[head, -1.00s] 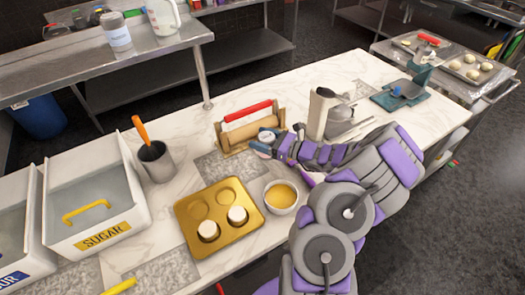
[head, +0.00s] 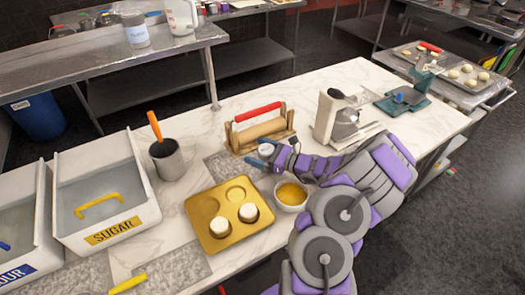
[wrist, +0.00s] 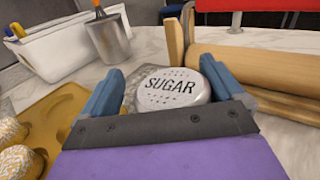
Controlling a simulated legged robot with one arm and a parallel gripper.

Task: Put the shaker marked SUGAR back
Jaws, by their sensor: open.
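The shaker marked SUGAR has a pale round lid (wrist: 172,88) with dark lettering. In the wrist view it stands between the two blue fingers of my open gripper (wrist: 160,90), nearer the right finger. Whether a finger touches it is unclear. In the head view the shaker (head: 265,150) is small and pale between the fingers of my gripper (head: 260,151), just in front of the rolling pin's stand. Its base is hidden.
The rolling pin (head: 258,131) is close behind the shaker. A gold muffin tin (head: 207,236) and a bowl of yellow filling (head: 291,194) are nearer the front. A utensil pot (head: 166,160) and a bin labelled SUGAR (head: 112,233) are left. Clear marble lies behind the pot.

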